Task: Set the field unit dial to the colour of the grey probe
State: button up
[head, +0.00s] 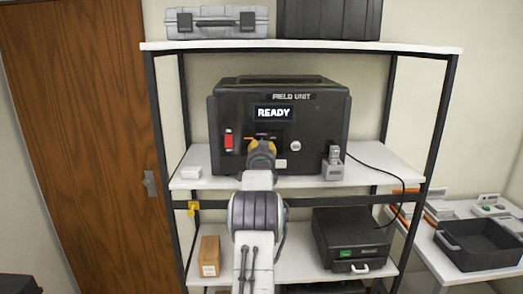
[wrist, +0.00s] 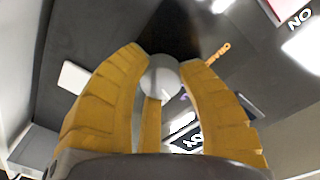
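The field unit (head: 325,120) is a black box on the middle shelf with a lit READY display (head: 274,113). My gripper (head: 262,147) is at its front panel and covers the dial in the head view. In the wrist view, the yellow fingers of my gripper (wrist: 163,62) close around the grey round dial (wrist: 160,78), tips against its sides. An orange mark (wrist: 218,54) and a small purple mark (wrist: 183,98) show beside it. Where the dial points is not clear. The grey probe (head: 334,155) stands in a grey holder at the unit's right; any colour band on it is too small to read.
A red switch (head: 229,139) is left of the dial, and a round white knob (head: 295,146) is right of it. A black cable (head: 385,165) hangs at the right. Rack posts (head: 437,115) stand on both sides.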

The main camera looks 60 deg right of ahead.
jog(key=shift+f, duration=0.15)
jog(key=shift+c, duration=0.7)
jog(key=shift+w, duration=0.1)
jog(key=shift+f+m+b, duration=0.15)
jog(key=shift+m+b, duration=0.15)
jog(key=shift+b, duration=0.3)
jog(key=shift+m+b, duration=0.5)
jog(key=shift+b, duration=0.15)
jog(key=m+b, duration=0.3)
jog(key=shift+a, duration=0.1)
jog(key=shift+w+m+b, duration=0.1)
jog(key=shift+m+b, duration=0.7)
jog(key=shift+b, duration=0.05)
jog(key=shift+y, duration=0.3)
jog(key=shift+r+m, duration=0.2)
jog(key=shift+m, duration=0.1)
